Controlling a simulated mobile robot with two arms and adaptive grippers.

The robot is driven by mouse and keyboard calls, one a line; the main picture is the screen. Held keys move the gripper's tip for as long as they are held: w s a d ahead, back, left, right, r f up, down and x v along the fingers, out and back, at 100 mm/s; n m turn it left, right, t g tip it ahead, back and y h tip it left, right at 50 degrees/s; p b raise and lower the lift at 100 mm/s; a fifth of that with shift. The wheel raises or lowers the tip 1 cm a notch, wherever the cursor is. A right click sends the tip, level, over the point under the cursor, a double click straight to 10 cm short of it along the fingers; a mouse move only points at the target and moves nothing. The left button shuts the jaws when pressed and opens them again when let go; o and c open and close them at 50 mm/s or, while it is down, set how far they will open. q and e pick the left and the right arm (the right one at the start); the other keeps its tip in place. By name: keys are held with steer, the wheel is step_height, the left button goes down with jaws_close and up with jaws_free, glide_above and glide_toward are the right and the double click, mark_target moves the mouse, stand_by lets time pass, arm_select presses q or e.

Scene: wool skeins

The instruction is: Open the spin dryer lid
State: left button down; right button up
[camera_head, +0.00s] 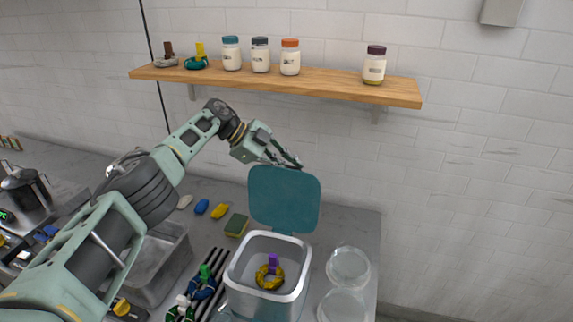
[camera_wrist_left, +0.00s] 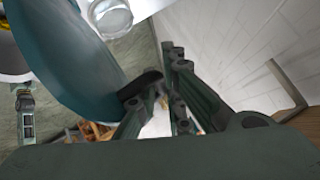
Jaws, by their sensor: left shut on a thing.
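The spin dryer (camera_head: 235,290) is a pale square tub at the lower middle of the head view. Its teal lid (camera_head: 284,198) stands raised, nearly upright, at the tub's back edge, so the tub is open. A yellow skein (camera_head: 270,282) with a purple tag lies inside. My left gripper (camera_head: 290,160) is at the lid's top edge, shut on the lid. In the left wrist view, the lid (camera_wrist_left: 62,60) fills the left side, and a dark tab (camera_wrist_left: 143,87) on its edge is at the fingers. My right gripper is out of view.
A wooden shelf (camera_head: 290,85) with jars and two skeins is on the wall above my left arm. Clear round containers (camera_head: 348,268) stand right of the dryer. A sponge (camera_head: 236,225), skeins on black rods (camera_head: 205,285) and a grey basin (camera_head: 165,265) are to its left.

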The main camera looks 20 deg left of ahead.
arm_select(q)
steer(key=shift+w+d, duration=0.1)
steer(key=shift+w, duration=0.2)
steer(key=c, duration=2.1)
jaws_free()
steer(key=shift+s, duration=0.1)
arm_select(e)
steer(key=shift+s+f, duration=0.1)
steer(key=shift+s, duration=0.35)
arm_select(q)
steer(key=shift+f, duration=0.1)
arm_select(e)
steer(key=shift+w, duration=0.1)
